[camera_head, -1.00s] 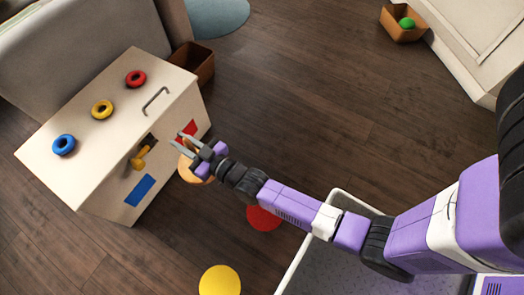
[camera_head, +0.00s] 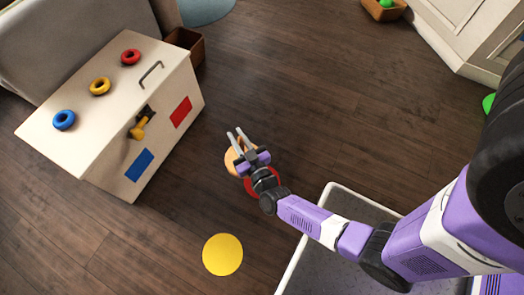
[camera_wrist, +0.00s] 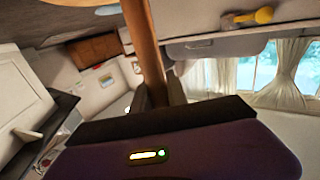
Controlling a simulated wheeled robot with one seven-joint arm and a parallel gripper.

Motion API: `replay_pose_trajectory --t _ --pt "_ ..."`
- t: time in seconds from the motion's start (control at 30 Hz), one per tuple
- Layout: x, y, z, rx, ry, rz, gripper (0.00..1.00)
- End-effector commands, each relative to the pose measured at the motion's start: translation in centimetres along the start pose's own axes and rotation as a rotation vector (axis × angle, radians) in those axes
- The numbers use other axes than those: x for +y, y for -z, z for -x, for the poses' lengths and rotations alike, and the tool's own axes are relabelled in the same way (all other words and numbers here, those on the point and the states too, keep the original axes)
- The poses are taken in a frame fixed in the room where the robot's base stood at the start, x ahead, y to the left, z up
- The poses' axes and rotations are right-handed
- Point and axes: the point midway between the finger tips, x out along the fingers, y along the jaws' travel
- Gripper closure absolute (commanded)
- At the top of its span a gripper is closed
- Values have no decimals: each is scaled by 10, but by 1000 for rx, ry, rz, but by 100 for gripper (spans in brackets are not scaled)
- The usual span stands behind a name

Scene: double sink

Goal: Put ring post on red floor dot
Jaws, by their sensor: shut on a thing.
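The ring post shows in the head view as a round tan wooden base (camera_head: 232,164) under my gripper. In the wrist view its wooden post (camera_wrist: 143,38) rises between my fingers. My gripper (camera_head: 236,134) is shut on the post. The red floor dot (camera_head: 251,188) lies just below and right of the base in the head view, partly covered by my gripper and wrist. The base seems to overlap the dot's upper left edge in the picture; I cannot tell whether it is lifted or touching the floor.
A yellow dot (camera_head: 222,254) lies below. A brown box (camera_head: 187,46) sits behind the chest. Open floor lies to the upper right.

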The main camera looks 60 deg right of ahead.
Motion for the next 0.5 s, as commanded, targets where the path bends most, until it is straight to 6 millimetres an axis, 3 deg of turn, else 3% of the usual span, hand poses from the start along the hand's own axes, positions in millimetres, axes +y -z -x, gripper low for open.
replay_pose_trajectory --t 0.2,0.5 --pt "46 -26 18 2 -147 0 100" --pt "67 -51 30 3 -217 0 100"
